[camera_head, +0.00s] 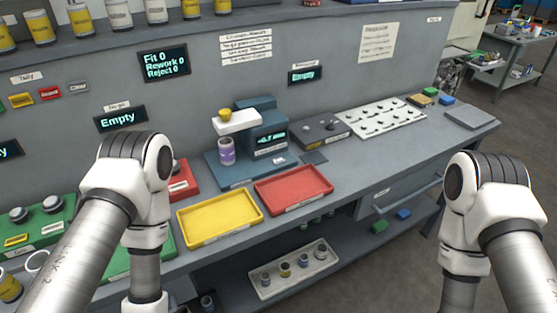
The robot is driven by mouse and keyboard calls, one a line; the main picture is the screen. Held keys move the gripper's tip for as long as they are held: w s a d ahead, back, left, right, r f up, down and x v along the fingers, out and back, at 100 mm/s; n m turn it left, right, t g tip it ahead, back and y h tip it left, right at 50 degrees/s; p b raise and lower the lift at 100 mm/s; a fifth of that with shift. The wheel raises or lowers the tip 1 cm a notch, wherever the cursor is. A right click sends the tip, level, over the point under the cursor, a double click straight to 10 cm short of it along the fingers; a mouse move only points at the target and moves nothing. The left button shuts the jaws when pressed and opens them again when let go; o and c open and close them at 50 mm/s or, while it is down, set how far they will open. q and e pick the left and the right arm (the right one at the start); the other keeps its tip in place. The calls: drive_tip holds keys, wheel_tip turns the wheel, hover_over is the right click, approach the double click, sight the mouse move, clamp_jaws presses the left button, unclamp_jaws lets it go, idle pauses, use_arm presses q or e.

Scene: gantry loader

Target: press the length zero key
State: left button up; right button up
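A blue gauge stand (266,116) stands on the bench near the middle, with a lit display (270,141) whose digits are too small to read surely. A purple and white cylinder (226,151) stands under its white arm (237,122). Small light marks show on the blue base (280,161). A grey box (320,131) with dark round knobs or buttons stands to its right. No label lets me tell which part is the length zero key. Both my arms reach down at the left and right; their grippers lie below the picture's edge.
A yellow tray (219,238) and a red tray (294,208) lie empty in front of the gauge. A white board with pegs (380,119) is at the right. A green fixture (38,244) is at the left. Wall displays read Empty.

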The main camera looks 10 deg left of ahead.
use_arm(q)
clamp_jaws()
idle(1.2)
